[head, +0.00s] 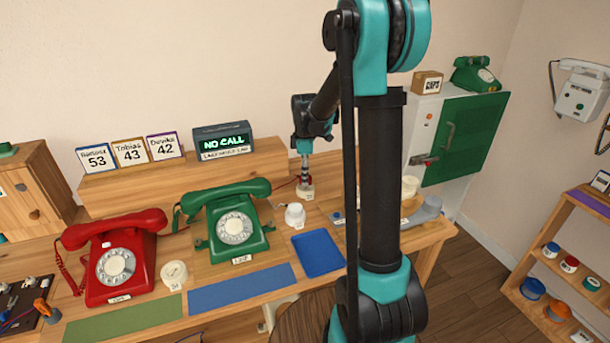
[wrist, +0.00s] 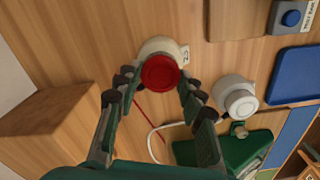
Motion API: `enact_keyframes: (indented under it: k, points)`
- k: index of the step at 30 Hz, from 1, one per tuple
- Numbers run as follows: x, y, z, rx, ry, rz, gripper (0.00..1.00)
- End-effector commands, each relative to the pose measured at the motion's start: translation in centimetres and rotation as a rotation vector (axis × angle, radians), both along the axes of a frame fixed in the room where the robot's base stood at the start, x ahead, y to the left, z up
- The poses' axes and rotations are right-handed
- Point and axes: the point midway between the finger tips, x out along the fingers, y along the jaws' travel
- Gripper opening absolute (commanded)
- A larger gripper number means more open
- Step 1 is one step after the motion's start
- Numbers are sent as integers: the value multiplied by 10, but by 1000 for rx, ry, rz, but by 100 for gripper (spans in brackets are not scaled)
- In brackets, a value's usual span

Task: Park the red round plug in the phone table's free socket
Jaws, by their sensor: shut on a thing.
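The red round plug (wrist: 160,73) shows in the wrist view between the fingers of my gripper (wrist: 156,82), which is shut on it. A cream round socket (wrist: 158,46) with a small label lies right behind the plug. The plug covers its lower part, so I cannot tell whether the plug is seated in it or held just above. In the head view my gripper (head: 304,170) points down over the labelled cream socket (head: 305,192) at the back of the phone table (head: 170,301). A thin red cord (wrist: 150,116) runs from near the plug.
A white round piece (head: 295,216) stands just in front, also in the wrist view (wrist: 236,98). The green phone (head: 232,226) and the red phone (head: 112,262) are to the left. A blue tray (head: 318,252) lies in front. A wooden ledge (head: 180,176) runs behind.

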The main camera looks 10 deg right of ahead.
Motion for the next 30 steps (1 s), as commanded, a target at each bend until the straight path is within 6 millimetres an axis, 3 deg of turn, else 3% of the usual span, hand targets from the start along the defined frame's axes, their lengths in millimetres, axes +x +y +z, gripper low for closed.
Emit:
enact_keyframes:
  k: [28,29,30]
  points:
    - [0,0,-13,0,0,0,16]
    - [0,0,-13,0,0,0,42]
    - [0,0,-13,0,0,0,47]
